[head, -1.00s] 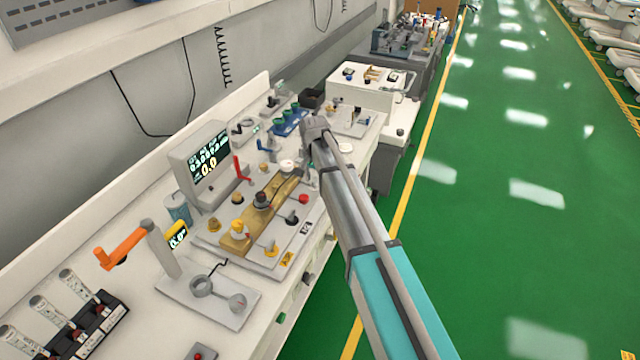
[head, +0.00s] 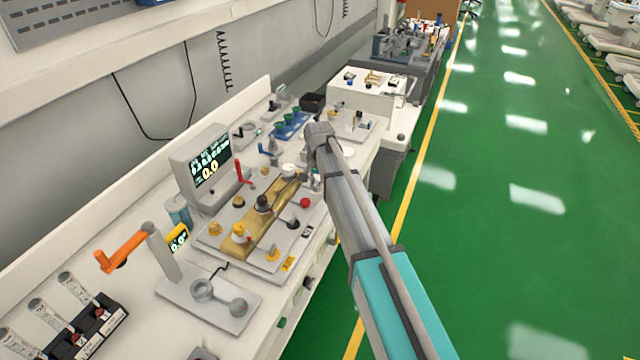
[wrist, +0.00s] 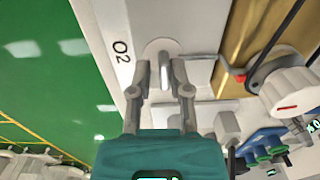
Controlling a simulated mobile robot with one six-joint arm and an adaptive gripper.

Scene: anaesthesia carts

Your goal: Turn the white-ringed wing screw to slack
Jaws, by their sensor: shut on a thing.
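In the wrist view, the wing screw (wrist: 161,58) shows as a grey wing on a pale round base. It stands on a white panel marked "O2". My gripper (wrist: 161,76) has one finger on each side of the wing and is shut on it. The wing's far end shows beyond the fingertips. The white ring is hard to tell from the pale base. In the head view, my arm's end and the panel's crowded right edge hide the screw and most of the gripper.
Right of the gripper in the wrist view are a white knob with a red mark (wrist: 290,92), a brass bar (wrist: 250,35) and blue-green fittings (wrist: 265,145). In the head view, a monitor (head: 203,165) and an orange handle (head: 122,250) stand left. Green floor (head: 500,250) is open at right.

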